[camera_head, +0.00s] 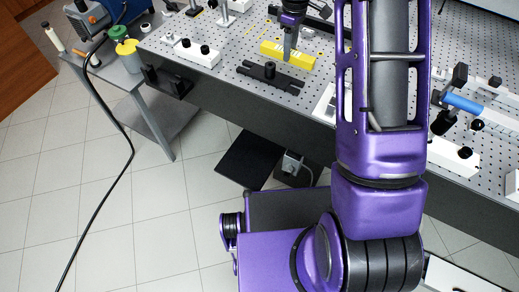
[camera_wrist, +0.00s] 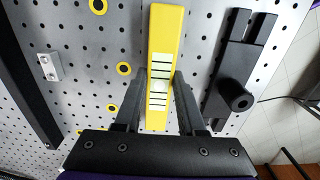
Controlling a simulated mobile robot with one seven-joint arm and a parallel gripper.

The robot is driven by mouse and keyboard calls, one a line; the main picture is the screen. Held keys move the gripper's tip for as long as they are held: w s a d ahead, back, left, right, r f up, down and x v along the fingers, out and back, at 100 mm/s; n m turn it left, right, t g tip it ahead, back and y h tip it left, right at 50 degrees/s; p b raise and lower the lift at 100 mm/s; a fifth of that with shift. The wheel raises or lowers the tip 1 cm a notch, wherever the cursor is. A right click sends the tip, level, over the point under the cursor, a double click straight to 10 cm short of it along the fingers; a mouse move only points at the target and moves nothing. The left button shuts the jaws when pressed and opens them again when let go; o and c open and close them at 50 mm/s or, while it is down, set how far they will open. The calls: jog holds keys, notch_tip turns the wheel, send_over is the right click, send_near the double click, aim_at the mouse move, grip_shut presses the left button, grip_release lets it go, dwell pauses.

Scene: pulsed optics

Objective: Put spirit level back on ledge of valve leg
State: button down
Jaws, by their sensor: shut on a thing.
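The spirit level is a yellow bar (camera_head: 302,61) on or just above the perforated optics table (camera_head: 228,62); I cannot tell whether it touches the surface. My gripper (camera_head: 289,52) comes down over its middle. In the wrist view the spirit level (camera_wrist: 167,35) runs lengthwise between the two dark fingers of my gripper (camera_wrist: 160,82), which are shut on it. Its white label with black lines shows between the fingers. I cannot make out for certain which part is the valve leg or its ledge.
A black slotted clamp with a knob (camera_wrist: 236,92) lies close beside the level; it also shows in the head view (camera_head: 270,76). A white mount (camera_head: 196,52) stands left. Yellow rings (camera_wrist: 124,69) mark holes.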

jog(key=shift+r, duration=0.15)
jog(key=shift+r+p, duration=0.9)
jog(key=shift+r, duration=2)
jog(key=shift+s, duration=0.1)
